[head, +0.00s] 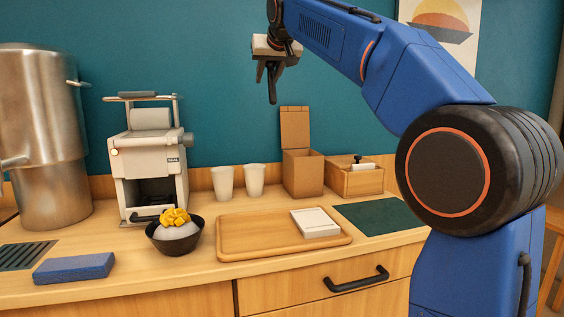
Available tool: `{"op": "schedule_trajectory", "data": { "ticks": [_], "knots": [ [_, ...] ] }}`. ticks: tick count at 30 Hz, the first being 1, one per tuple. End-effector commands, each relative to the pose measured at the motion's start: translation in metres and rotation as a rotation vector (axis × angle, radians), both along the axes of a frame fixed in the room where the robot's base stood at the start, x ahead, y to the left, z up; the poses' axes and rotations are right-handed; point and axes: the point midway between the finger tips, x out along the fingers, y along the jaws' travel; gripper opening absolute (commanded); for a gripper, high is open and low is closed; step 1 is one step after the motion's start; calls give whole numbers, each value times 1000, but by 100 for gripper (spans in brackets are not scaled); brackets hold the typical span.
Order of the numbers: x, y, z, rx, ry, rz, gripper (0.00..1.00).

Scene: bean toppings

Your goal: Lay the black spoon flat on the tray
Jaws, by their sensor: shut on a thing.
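My gripper (269,72) is high above the counter, in front of the teal wall and well above the tray. A slim dark piece hangs down from it past the short finger. I take this for the black spoon (272,92), though it is small and dark against the dark fingers. The gripper is shut on it. The wooden tray (252,236) lies on the counter below, with a white flat rectangular item (315,222) on its right part. The left and middle of the tray are bare.
A black bowl (174,247) with a yellow-topped mound stands left of the tray. Behind are two pale cups (222,182), a tall brown box (302,174) and a wooden box (352,183). A dark green mat (380,217) lies right; a machine (150,165) stands left.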

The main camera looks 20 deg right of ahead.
Motion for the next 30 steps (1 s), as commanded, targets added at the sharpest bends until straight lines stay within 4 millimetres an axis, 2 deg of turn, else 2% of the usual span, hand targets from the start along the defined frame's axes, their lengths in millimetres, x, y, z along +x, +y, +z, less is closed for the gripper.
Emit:
{"op": "schedule_trajectory", "data": {
  "ticks": [1, 3, 9, 15, 18, 21, 24, 30],
  "knots": [
    [-2, 0, -24, 0, 50, -1, 11],
    [-5, 0, -58, 1, 121, -2, 11],
    [-25, -1, -152, 3, 323, -8, 11],
    [-59, -3, -239, 5, 519, -17, 11],
    [-77, -4, -273, 6, 601, -21, 11],
    [-91, -5, -298, 7, 662, -25, 11],
    [-101, -6, -314, 8, 702, -27, 11],
    [-108, -6, -326, 9, 728, -29, 11]
  ]
}}
